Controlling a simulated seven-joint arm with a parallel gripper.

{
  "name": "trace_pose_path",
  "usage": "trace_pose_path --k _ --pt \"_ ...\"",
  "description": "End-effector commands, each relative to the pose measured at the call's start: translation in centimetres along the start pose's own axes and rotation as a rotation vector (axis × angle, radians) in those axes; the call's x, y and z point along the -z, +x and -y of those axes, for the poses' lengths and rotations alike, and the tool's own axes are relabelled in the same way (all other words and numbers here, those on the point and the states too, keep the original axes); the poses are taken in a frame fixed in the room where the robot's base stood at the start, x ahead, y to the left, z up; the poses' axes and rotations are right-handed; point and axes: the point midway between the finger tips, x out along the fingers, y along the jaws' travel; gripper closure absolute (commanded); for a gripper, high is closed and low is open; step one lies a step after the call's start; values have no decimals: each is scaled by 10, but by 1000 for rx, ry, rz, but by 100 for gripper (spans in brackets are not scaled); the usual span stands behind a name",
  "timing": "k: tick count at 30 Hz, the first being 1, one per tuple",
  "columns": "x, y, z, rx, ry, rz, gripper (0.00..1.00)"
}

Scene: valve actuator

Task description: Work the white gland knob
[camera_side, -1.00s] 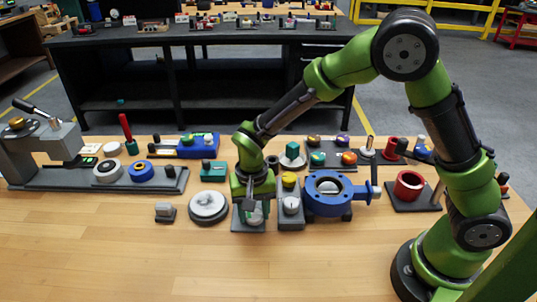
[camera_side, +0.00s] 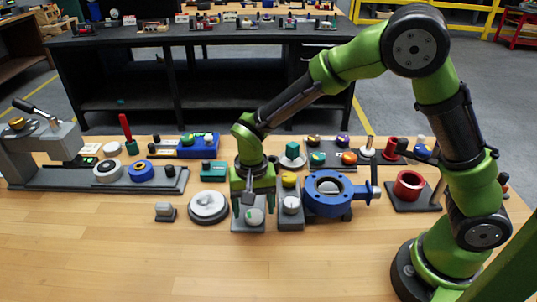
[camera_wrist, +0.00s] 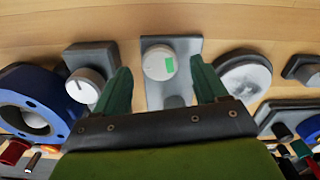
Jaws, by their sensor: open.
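A white round knob with a green mark (camera_wrist: 158,62) sits on a grey plate in the middle of the wrist view. In the side view this knob (camera_side: 254,216) is at the front of its plate, below my gripper (camera_side: 256,207). My gripper is open and empty, its two green fingers apart. In the wrist view the fingertips (camera_wrist: 160,70) appear on either side of the knob, with clear gaps. How far above it they are is hard to tell. A second white knob with a dark mark (camera_side: 291,204) stands on the plate just right; the wrist view shows it at left (camera_wrist: 85,85).
A blue flanged valve body (camera_side: 327,192) stands to the right in the side view. A round white-topped disc (camera_side: 208,206) and a small grey block (camera_side: 165,211) are to the left. Several fittings stand behind. The front of the wooden table (camera_side: 150,265) is clear.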

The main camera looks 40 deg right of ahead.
Motion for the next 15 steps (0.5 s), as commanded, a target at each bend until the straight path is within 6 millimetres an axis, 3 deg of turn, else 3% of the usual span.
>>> trace_pose_path --k 15 --pt "0 -121 1 6 0 -3 28"
